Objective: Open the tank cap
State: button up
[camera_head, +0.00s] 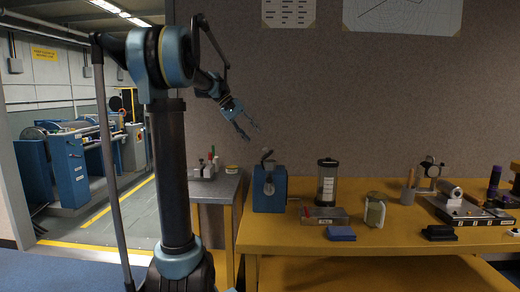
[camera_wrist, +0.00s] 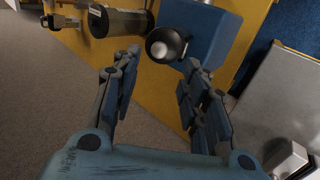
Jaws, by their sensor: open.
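A blue box-shaped tank (camera_head: 269,192) stands at the left end of the yellow bench. A dark and silver round fitting (camera_head: 267,157), perhaps its cap, rises from its top. In the wrist view the blue tank (camera_wrist: 218,28) is at the top, and a dark round part with a pale centre (camera_wrist: 165,46) appears between my fingertips. My gripper (camera_head: 253,133) is open and empty, above and slightly left of the fitting, pointing down to the right. The open fingers also show in the wrist view (camera_wrist: 160,60). I see no contact with the fitting.
A clear cylinder with a black lid (camera_head: 327,183) stands right of the tank. A grey tray (camera_head: 324,216), a blue block (camera_head: 340,233) and a glass jar (camera_head: 375,211) are nearby. A grey side table (camera_head: 215,188) stands left. The wall is close behind.

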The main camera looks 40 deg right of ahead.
aim_at(265, 152)
jog(key=x, duration=0.8)
